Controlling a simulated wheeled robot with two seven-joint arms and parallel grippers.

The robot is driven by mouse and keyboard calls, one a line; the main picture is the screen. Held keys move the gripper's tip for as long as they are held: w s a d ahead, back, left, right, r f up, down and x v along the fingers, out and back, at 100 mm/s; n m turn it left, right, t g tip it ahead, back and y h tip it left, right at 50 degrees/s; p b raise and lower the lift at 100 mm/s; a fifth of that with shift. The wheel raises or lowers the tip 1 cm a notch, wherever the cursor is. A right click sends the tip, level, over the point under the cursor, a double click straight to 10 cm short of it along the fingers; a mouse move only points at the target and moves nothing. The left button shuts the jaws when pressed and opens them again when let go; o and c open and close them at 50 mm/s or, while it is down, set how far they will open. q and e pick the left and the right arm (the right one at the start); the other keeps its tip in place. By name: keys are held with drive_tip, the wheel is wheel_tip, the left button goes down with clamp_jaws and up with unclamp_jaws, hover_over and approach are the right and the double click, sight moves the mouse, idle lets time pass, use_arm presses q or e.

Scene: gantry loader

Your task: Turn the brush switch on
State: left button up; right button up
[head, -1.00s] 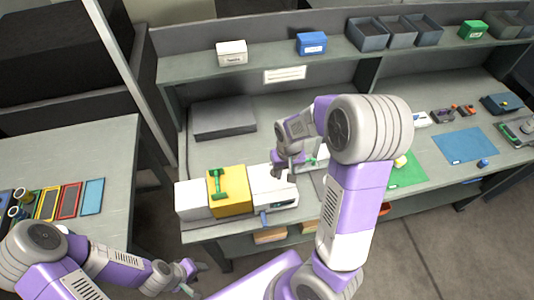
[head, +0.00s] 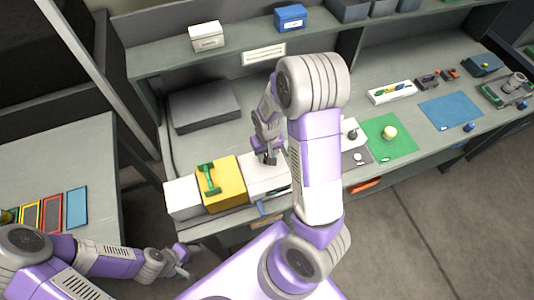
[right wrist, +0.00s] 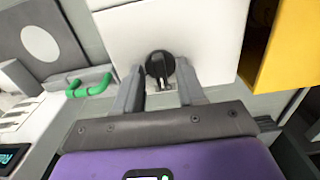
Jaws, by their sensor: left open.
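A black round knob (right wrist: 160,65), which I take for the brush switch, sits on a white machine face (right wrist: 200,25). My right gripper (right wrist: 161,82) is open, its two fingers on either side of the knob with gaps showing; no firm contact is visible. In the head view my right gripper (head: 267,157) is over the white machine block (head: 258,178), and the knob is hidden. My left gripper (head: 184,262) is open and empty, low in front of the bench.
A yellow block (head: 232,185) with a green handle (head: 209,180) adjoins the white block. A green lever (right wrist: 90,88) lies left of the knob in the wrist view. A grey box (head: 204,107) stands behind. A green mat (head: 390,145) and blue mat (head: 450,111) lie right.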

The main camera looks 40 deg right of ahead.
clamp_jaws()
drive_tip(key=shift+m, duration=0.3)
drive_tip(key=m+p, duration=0.2)
drive_tip(key=m, duration=0.3)
drive_tip(key=shift+r+m, duration=0.1)
drive_tip(key=shift+m, duration=0.3)
drive_tip(key=m+p, duration=0.2)
drive_tip(key=m, duration=0.3)
drive_tip(key=shift+m, duration=0.4)
unclamp_jaws()
